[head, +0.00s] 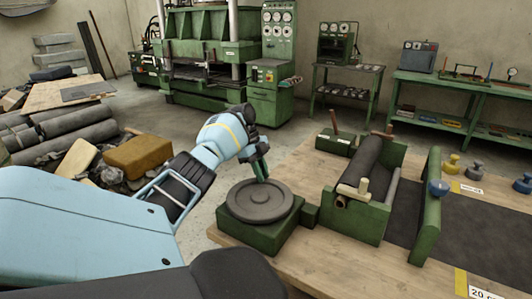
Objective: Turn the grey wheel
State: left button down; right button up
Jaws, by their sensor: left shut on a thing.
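The grey wheel (250,207) is a round, flat disc with a raised hub, lying level on a green block-shaped base (277,236) at the near left corner of the wooden table. My left gripper (263,179) reaches in from the left and points down at the far right part of the wheel. It is shut on the wheel, though its fingers hide the exact spot held. My right gripper is not in view.
Right of the wheel, a green roller frame (355,222) holds a dark roll (361,165). A dark sheet (472,234) lies beyond a green upright plate (427,207). Several weights, including a yellow one (451,164), stand at the right. Rolls and rubble lie on the left.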

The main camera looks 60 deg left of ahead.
pick_arm(q)
jog(key=shift+d+f, duration=0.15)
jog(key=shift+f, duration=0.05)
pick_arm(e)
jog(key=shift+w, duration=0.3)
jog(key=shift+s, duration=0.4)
pick_arm(q)
jog(key=c, duration=1.7)
grip_release()
jog(key=shift+f, duration=0.1)
jog(key=shift+c, duration=0.2)
jog(key=o, duration=0.4)
jog(key=shift+s+d+r, duration=0.1)
jog(key=shift+s+r, duration=0.05)
jog(key=shift+r, duration=0.05)
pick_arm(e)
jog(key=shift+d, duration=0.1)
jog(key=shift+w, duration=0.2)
pick_arm(q)
jog(key=shift+r, duration=0.1)
